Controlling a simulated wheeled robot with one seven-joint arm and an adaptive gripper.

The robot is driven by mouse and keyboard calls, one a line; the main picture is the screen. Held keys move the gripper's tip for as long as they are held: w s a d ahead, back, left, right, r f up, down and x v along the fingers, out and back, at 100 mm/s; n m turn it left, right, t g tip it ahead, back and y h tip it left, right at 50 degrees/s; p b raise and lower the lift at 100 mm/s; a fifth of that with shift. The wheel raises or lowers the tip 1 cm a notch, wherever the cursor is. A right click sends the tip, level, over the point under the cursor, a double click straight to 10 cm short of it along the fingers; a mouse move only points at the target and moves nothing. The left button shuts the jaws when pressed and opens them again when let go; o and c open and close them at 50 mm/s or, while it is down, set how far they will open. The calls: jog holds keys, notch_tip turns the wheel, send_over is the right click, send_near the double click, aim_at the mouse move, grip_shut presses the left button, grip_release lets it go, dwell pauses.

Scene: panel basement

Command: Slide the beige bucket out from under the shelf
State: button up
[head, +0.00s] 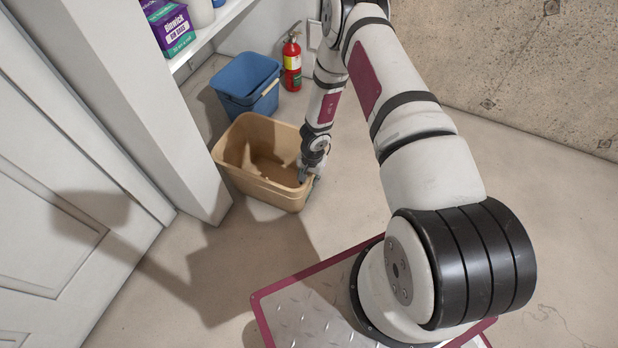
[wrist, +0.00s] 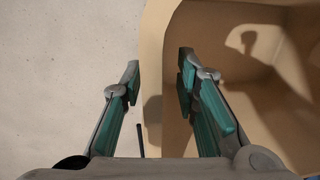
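The beige bucket (head: 262,190) stands upright on the floor, its left side near the white shelf's side panel, with its open top and empty inside showing. It fills the right part of the wrist view (wrist: 235,85). My gripper (head: 309,174) is at the bucket's right rim, pointing down. In the wrist view my gripper (wrist: 159,70) has its fingers apart with the rim between them, one finger outside the bucket and one inside. A gap shows between the fingers, and I see no firm grip on the wall.
A blue bucket (head: 246,82) stands just behind the beige one. A red fire extinguisher (head: 292,62) stands behind to the right. The white shelf (head: 212,30) holds a purple box (head: 170,28). A white door (head: 60,190) is at left. Floor in front is clear.

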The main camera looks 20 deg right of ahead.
notch_tip(320, 180, up, 12)
jog(key=shift+s+d, duration=0.35)
jog(key=shift+s, duration=0.05)
dwell(0.7)
